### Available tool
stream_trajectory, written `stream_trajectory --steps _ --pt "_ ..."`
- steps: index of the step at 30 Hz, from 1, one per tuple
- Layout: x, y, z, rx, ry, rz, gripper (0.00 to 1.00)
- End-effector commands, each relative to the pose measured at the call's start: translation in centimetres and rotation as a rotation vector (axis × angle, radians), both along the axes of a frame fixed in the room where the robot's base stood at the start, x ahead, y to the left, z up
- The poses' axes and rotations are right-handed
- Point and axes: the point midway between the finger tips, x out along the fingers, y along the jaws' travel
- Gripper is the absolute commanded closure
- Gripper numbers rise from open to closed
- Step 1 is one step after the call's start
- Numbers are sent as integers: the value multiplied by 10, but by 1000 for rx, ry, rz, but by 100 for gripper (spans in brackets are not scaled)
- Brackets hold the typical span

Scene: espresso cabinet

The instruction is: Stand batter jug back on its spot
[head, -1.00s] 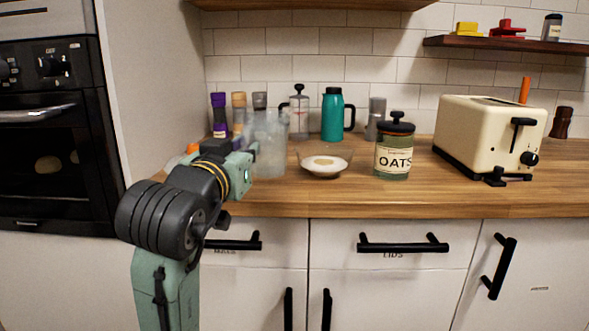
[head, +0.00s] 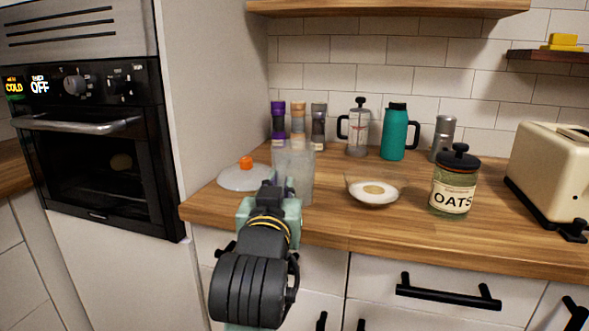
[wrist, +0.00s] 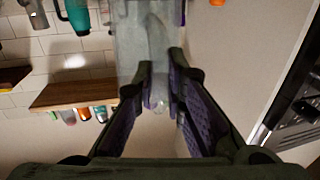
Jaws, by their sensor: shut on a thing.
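The batter jug (head: 297,172) is a tall, frosted see-through jug, upright over the left part of the wooden counter near the front edge. I cannot tell if its base touches the wood. My gripper (wrist: 160,88) is shut on the jug, whose pale body (wrist: 148,35) shows between the two fingers in the wrist view. In the head view my gripper (head: 272,192) is seen from behind, and its fingertips are hidden.
A glass lid with an orange knob (head: 245,177) lies left of the jug. A bowl of white batter (head: 374,190) and an OATS jar (head: 454,185) stand to the right. Bottles (head: 298,122), a French press (head: 357,130) and a teal flask (head: 395,132) stand behind.

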Motion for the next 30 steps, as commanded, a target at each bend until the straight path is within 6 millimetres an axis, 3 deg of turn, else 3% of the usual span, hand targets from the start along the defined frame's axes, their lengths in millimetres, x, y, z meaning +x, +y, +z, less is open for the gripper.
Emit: stream_trajectory --steps 3,13,20,25,30 --pt "20 -4 6 -1 8 -2 100" --pt "87 -18 -8 1 1 -2 100" --pt "107 -22 -10 1 0 -1 100" --pt "106 -21 -37 -1 3 -1 100" --pt "106 -21 -45 0 -2 -1 100"
